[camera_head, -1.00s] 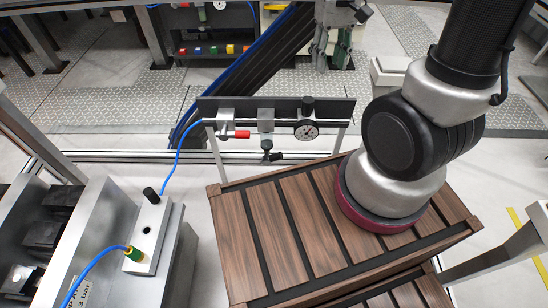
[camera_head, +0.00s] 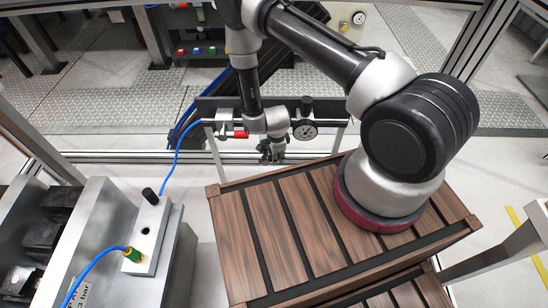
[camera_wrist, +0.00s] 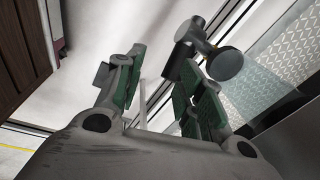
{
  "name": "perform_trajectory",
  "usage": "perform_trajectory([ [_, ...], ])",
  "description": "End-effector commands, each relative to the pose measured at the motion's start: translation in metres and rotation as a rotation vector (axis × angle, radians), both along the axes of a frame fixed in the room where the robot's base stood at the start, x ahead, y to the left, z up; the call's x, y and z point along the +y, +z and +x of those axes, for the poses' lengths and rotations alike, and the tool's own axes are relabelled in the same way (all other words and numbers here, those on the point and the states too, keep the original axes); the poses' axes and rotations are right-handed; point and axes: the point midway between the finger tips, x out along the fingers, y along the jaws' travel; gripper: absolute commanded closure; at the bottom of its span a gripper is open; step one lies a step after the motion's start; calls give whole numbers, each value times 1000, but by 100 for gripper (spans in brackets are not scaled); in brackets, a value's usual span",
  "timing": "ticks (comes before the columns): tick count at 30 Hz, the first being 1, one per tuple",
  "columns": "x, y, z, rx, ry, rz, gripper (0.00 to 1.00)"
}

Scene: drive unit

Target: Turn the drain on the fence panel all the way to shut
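The drain (camera_wrist: 207,50) shows in the wrist view as a dark grey fitting with a round end, at the upper right. In the head view my gripper (camera_head: 271,153) hangs below the fence panel (camera_head: 345,108), in front of the drain's place. My wrist and gripper hide the drain and the middle unit there, so its turn position cannot be read.
A blue hose (camera_head: 178,150) runs down to a grey block (camera_head: 149,234). A wooden slatted top (camera_head: 283,235) lies in front.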

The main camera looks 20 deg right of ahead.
Motion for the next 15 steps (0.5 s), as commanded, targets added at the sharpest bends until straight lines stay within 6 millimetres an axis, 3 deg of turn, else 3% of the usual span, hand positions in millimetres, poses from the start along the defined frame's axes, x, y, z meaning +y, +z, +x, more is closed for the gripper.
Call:
perform_trajectory([
  [3,1,0,19,-81,-141,23,62],
  [7,0,-6,25,-104,-190,33,62],
  [15,-2,-48,35,-104,-191,33,62],
])
